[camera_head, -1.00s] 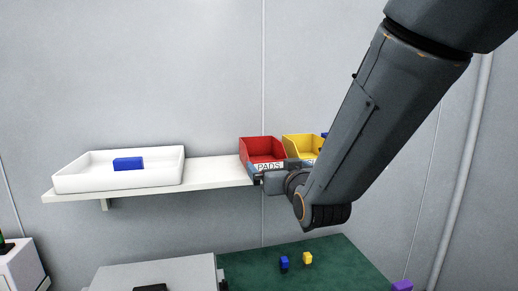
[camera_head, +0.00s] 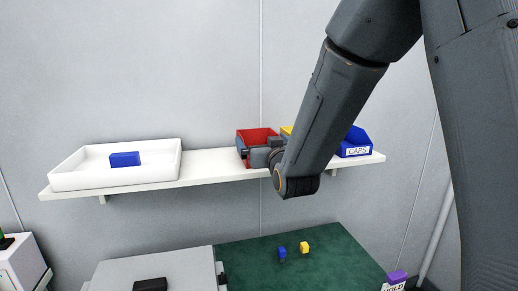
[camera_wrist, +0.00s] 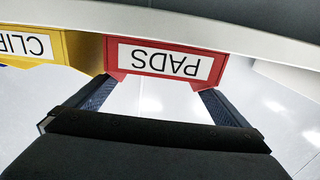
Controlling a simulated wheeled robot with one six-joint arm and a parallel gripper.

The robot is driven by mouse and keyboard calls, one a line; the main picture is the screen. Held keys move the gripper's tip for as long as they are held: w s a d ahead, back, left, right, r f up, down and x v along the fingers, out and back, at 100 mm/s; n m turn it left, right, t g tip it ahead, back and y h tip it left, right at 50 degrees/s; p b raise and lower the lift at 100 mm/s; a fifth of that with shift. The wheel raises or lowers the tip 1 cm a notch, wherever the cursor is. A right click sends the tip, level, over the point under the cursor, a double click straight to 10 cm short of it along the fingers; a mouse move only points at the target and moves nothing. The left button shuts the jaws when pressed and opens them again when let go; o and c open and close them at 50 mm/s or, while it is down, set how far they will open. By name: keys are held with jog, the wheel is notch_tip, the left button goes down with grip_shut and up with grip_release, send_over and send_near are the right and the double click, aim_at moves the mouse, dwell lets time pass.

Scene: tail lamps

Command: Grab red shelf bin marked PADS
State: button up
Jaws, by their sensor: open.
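The red shelf bin (camera_head: 257,134) stands on the white wall shelf in the head view, its label hidden behind my gripper (camera_head: 258,156). In the wrist view the red bin (camera_wrist: 165,60) shows its PADS label upside down. My gripper (camera_wrist: 157,90) is open there, with one finger towards each side of the bin's front. The fingertips look close to the bin; I cannot tell whether they touch it. The bin still rests on the shelf.
A yellow bin (camera_head: 286,131), partly hidden by my arm, stands close beside the red one; its label (camera_wrist: 26,45) is cut off. A blue CAPS bin (camera_head: 355,142) is farther right. A white tray (camera_head: 75,181) holds a blue block (camera_head: 125,159). The shelf (camera_head: 208,170) is clear between tray and red bin.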

aim_at(259, 137)
jog(key=shift+w+a+p, duration=0.2)
jog(key=shift+w+p, duration=0.4)
jog(key=shift+w, duration=0.6)
jog(key=shift+w+a+p, duration=0.15)
jog(key=shift+w+p, duration=0.45)
jog(key=shift+w, duration=0.55)
jog(key=c, duration=0.8)
